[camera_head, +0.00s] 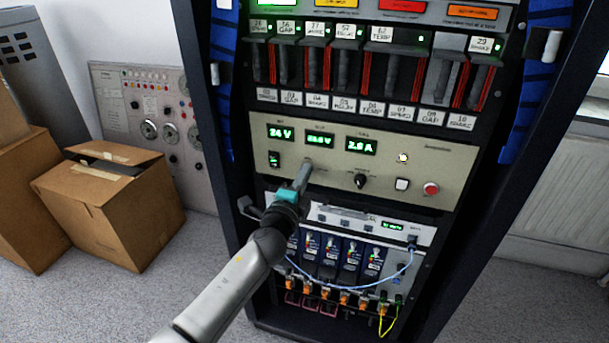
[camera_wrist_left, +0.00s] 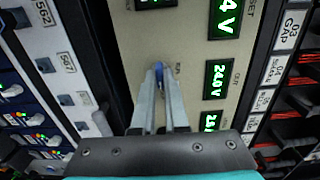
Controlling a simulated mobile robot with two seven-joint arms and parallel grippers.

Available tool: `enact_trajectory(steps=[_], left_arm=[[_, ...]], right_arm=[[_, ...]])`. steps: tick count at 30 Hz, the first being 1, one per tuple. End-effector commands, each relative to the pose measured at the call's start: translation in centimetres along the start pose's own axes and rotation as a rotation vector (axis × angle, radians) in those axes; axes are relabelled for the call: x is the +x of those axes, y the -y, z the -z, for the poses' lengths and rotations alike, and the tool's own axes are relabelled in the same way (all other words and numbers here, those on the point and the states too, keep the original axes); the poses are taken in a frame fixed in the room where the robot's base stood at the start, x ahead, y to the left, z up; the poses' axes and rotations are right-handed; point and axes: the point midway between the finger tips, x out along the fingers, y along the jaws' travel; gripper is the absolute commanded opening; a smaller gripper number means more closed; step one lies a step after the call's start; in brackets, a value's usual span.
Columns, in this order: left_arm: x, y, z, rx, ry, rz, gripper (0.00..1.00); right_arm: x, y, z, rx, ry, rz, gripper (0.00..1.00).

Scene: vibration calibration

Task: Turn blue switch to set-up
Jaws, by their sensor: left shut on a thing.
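The blue switch (camera_wrist_left: 159,68) shows as a small blue knob on the beige panel in the left wrist view, between my left fingertips. My left gripper (camera_head: 306,166) reaches the panel (camera_head: 270,185) from the lower left and hides the switch in the head view. In the left wrist view, my left gripper (camera_wrist_left: 160,72) is shut on the blue switch. Its fingers cover most of the knob, and which setting it points to cannot be told. My right gripper is not in view.
Green displays (camera_head: 319,141) sit above the switch. A black knob (camera_head: 360,181), a white button (camera_head: 402,184) and a red button (camera_head: 431,188) are to the right. Below are blue modules (camera_head: 351,252) and a loose blue cable (camera_head: 345,288). Cardboard boxes (camera_head: 112,205) stand left.

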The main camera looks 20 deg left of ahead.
Motion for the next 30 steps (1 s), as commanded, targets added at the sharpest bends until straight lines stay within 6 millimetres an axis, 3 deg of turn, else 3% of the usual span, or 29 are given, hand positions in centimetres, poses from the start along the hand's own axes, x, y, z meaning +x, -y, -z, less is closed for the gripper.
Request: enact_trajectory(steps=[12,13,20,30], left_arm=[[-0.02,-0.07,-0.05,0.012,0.001,-0.001,0.0],[-0.01,-0.07,-0.05,0.012,0.001,-0.001,0.13],[-0.01,-0.05,-0.03,0.009,0.001,-0.001,0.39],[-0.27,-0.04,-0.01,0.008,0.0,-0.001,0.41]], right_arm=[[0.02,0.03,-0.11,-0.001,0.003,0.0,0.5],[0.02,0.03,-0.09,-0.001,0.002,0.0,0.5],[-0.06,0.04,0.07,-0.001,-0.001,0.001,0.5],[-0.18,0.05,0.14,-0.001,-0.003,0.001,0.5]])
